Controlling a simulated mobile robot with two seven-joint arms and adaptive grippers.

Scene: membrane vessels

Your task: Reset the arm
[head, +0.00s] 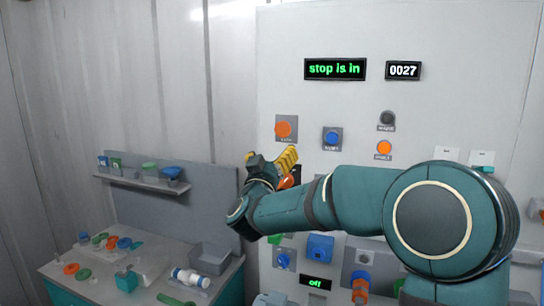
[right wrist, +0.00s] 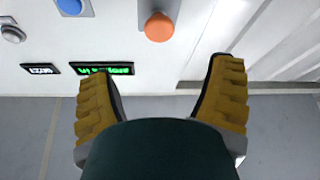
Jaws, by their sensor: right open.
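My right arm reaches in from the right across the front of the white panel (head: 450,110) in the head view. My right gripper (head: 272,162) is at the panel's left part, a little below an orange knob (head: 285,129) on a grey plate. In the right wrist view its two yellow ridged fingers (right wrist: 160,95) are spread wide with nothing between them. The orange knob (right wrist: 159,27) is beyond the fingertips there, apart from them. My left gripper does not show in either view.
The panel has a blue button (head: 333,138), a display reading "stop is in" (head: 335,69) and a counter reading 0027 (head: 403,70). Lower left, a bench (head: 60,267) holds coloured parts, a white bottle (head: 190,277) and a grey bin (head: 210,258). A shelf (head: 140,182) holds small bins.

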